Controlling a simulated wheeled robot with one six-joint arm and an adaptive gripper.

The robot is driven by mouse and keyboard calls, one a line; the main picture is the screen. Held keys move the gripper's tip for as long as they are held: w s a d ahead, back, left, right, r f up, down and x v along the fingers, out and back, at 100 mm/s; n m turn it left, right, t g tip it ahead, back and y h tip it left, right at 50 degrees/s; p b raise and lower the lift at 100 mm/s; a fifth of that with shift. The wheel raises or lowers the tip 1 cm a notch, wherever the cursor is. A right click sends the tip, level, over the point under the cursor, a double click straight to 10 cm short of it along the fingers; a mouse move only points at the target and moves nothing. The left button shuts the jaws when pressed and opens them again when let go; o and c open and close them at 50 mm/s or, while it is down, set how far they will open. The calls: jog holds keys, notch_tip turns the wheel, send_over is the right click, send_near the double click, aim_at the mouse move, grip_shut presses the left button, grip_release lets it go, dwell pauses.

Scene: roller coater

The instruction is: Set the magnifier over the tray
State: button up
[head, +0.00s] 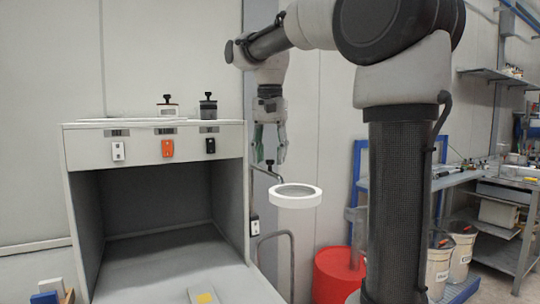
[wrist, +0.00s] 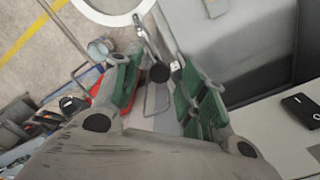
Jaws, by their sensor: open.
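The magnifier (head: 297,202) is a white ring with a flat lens, hanging level to the right of the cabinet on a thin jointed metal arm. Its rim also shows at the top of the wrist view (wrist: 115,22). My gripper (head: 270,155) is open, pointing down above and left of the ring. A black knob (wrist: 158,73) on the magnifier's arm shows between the open fingers (wrist: 158,88); I cannot tell whether they touch it. A small grey piece with a yellow patch (head: 203,297), perhaps the tray, is cut off at the bottom of the head view.
The open cabinet (head: 155,150) stands at left, with switches on its front and two black-knobbed parts (head: 208,106) on top. A red bin (head: 335,275) stands on the floor behind the magnifier. Shelving and white buckets (head: 460,255) are at right.

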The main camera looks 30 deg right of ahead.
jog(key=shift+f, duration=0.2)
grip_shut()
jog(key=shift+a, duration=0.15)
jog(key=w+a+m, duration=0.5)
jog(key=a+m, duration=0.4)
jog(key=m, duration=0.2)
jog(key=shift+a, duration=0.25)
dwell(0.3)
dwell(0.4)
